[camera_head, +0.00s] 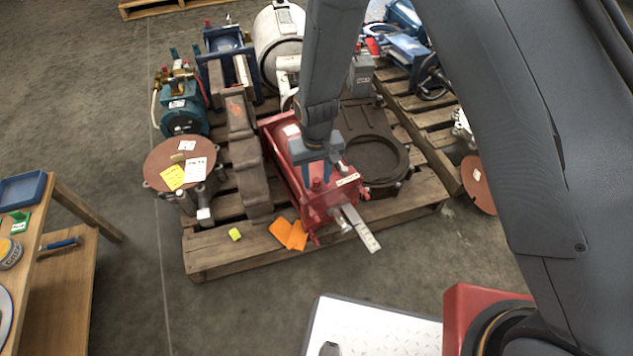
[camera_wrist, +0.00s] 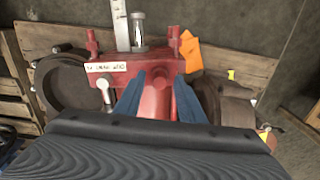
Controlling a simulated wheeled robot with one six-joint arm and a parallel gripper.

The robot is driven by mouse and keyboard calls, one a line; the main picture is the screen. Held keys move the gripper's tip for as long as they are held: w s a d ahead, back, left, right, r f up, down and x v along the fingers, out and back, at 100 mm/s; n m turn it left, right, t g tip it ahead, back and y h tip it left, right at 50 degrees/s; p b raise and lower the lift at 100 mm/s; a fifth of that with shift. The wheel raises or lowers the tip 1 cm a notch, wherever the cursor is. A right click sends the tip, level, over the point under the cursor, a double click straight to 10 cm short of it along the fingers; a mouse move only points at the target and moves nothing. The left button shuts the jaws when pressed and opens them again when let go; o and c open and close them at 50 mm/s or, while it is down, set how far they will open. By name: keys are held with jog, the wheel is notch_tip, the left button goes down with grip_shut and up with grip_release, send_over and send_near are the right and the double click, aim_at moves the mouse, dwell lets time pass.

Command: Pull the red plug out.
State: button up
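I see no clear contact between fingers and plug.
The red machine sits on a wooden pallet (camera_head: 230,263) among other parts, close to a dark casting (camera_head: 385,165) and a rusty part (camera_head: 243,165). A flat metal bar (camera_head: 361,229) sticks out in front. A wooden table (camera_head: 65,290) stands left.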

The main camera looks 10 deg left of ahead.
aim_at(317, 179)
dwell(0.7)
grip_shut()
jog(key=shift+r+p, duration=0.1)
jog(key=shift+p, duration=0.25)
jog(key=shift+r+p, duration=2.15)
jog(key=shift+r, duration=0.8)
